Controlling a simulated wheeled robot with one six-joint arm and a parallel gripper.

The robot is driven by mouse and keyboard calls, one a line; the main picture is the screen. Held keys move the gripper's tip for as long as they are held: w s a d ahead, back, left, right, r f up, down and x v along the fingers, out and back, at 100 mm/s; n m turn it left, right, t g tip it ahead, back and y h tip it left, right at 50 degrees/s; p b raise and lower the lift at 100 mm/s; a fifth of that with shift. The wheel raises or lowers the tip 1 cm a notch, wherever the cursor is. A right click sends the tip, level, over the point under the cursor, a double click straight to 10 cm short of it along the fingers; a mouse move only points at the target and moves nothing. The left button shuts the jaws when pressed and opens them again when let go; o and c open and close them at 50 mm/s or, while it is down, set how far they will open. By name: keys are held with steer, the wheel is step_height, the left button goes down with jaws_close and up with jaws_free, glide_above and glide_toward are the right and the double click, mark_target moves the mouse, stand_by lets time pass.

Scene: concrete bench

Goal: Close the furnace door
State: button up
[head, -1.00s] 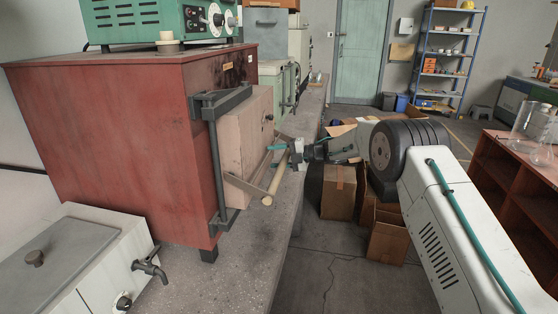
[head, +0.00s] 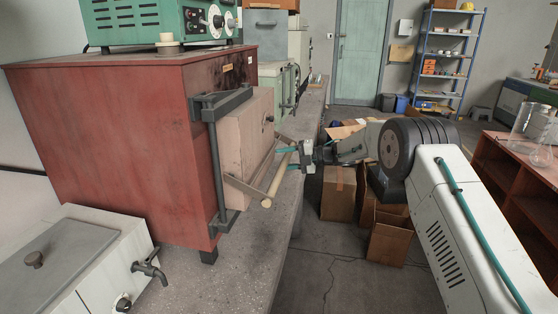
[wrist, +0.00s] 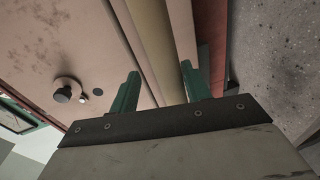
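The furnace (head: 110,140) is a red box on the bench at the left. Its thick beige door (head: 243,140) lies close against the front; I cannot tell whether a small gap is left. A round wooden handle bar (head: 277,183) stands off the door on metal brackets. My gripper (head: 289,159) is at the far part of this bar, with its teal fingers apart. In the wrist view, the bar (wrist: 153,40) runs between the open fingers (wrist: 160,80), which are not closed on it. A knob (wrist: 65,92) shows on the door face there.
A grey steel water bath (head: 60,255) with a tap stands in front of the furnace. A green instrument (head: 150,22) sits on top. Cardboard boxes (head: 338,190) stand on the floor beyond the bench edge. Open floor lies at the lower middle.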

steer(key=v, duration=0.5)
steer(key=shift+d+r, duration=0.1)
steer(key=shift+d, duration=0.2)
